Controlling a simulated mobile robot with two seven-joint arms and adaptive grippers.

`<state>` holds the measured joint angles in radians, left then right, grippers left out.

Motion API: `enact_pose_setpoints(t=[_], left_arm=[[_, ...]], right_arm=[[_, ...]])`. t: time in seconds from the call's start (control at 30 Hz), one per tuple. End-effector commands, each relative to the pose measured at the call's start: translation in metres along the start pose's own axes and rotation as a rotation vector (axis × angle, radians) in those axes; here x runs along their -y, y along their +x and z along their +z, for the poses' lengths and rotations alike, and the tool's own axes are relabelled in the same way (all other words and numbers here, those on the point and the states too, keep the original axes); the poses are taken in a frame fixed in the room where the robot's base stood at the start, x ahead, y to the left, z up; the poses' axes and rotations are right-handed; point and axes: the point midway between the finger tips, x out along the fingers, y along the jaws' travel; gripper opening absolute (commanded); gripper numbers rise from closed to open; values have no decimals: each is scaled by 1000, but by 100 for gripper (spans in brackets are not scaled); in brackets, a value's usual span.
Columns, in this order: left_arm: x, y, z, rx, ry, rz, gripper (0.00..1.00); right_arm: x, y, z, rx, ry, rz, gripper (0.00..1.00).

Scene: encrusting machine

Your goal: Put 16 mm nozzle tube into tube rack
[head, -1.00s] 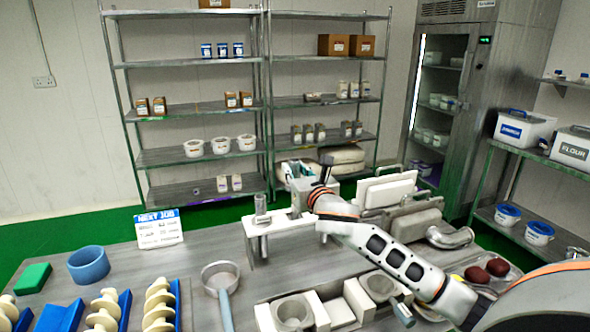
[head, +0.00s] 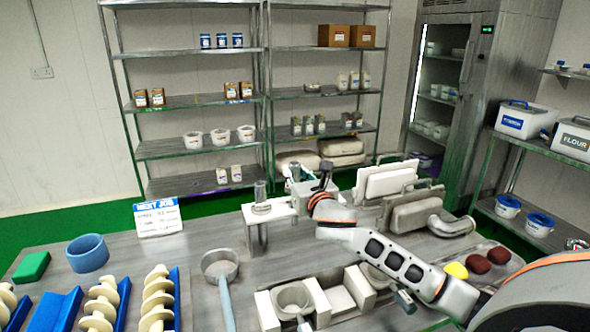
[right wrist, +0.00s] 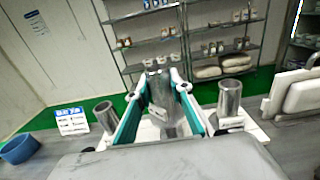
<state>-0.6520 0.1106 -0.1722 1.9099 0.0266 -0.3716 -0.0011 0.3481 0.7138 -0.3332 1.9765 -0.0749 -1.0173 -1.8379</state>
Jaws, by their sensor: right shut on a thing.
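The white tube rack (head: 285,208) stands on the table in the middle of the head view. A metallic tube (head: 260,192) stands upright at its left part. In the right wrist view, the rack's white top (right wrist: 256,130) shows behind my fingers, with one metallic tube (right wrist: 105,116) to the left and another (right wrist: 230,97) to the right. My right gripper (right wrist: 163,88) is shut on a metallic nozzle tube (right wrist: 158,100) between its teal fingers. The held tube is roughly upright, at the rack; its lower end is hidden, so I cannot tell whether it is seated. My left gripper is out of view.
Bare table lies left of the rack.

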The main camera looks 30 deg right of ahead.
Motion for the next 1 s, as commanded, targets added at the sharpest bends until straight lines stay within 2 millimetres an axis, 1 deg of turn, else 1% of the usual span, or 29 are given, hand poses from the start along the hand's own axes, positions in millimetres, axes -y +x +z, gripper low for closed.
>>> enact_pose_setpoints(t=[0.6,1.0], left_arm=[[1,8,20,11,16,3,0],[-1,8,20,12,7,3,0]], right_arm=[[0,0,-39,1,0,-1,0],[0,0,-41,2,0,0,0]])
